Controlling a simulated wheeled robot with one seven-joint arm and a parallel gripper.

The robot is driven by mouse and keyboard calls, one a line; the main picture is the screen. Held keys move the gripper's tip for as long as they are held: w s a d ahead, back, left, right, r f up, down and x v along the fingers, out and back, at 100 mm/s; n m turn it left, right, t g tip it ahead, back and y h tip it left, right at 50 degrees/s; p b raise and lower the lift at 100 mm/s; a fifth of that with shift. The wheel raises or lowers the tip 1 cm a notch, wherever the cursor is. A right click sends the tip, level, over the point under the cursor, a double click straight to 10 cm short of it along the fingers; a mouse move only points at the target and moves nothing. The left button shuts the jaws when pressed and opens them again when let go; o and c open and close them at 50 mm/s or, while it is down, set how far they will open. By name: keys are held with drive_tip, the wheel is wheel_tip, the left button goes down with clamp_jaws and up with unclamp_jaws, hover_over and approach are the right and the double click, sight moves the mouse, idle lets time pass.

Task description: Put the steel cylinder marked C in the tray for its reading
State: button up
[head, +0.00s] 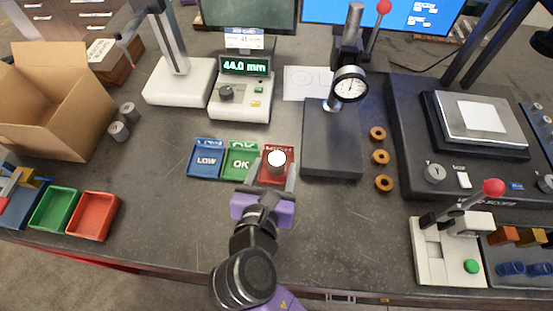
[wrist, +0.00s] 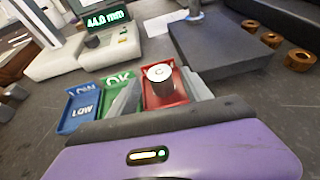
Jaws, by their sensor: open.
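The steel cylinder marked C (wrist: 159,80) stands upright in the red tray (wrist: 176,97); in the head view its pale top (head: 277,158) shows inside that tray (head: 289,178). My gripper (head: 274,174) is open, with one finger on each side of the cylinder; I cannot tell whether either finger touches it. The green OK tray (head: 241,161) and the blue LOW tray (head: 205,160) sit to the left, both empty. The red tray's label is mostly hidden. The gauge display (head: 246,66) reads 44.0 mm.
A dial gauge stand (head: 332,150) is right of the trays, with several brass rings (head: 380,157) beside it. Two more steel cylinders (head: 119,131) stand near the cardboard box (head: 50,95). Empty green and red bins (head: 93,214) sit at left. The front middle of the bench is clear.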

drive_tip(key=v, duration=0.7)
drive_tip(key=shift+s+r, duration=0.2)
drive_tip(key=shift+s, duration=0.15)
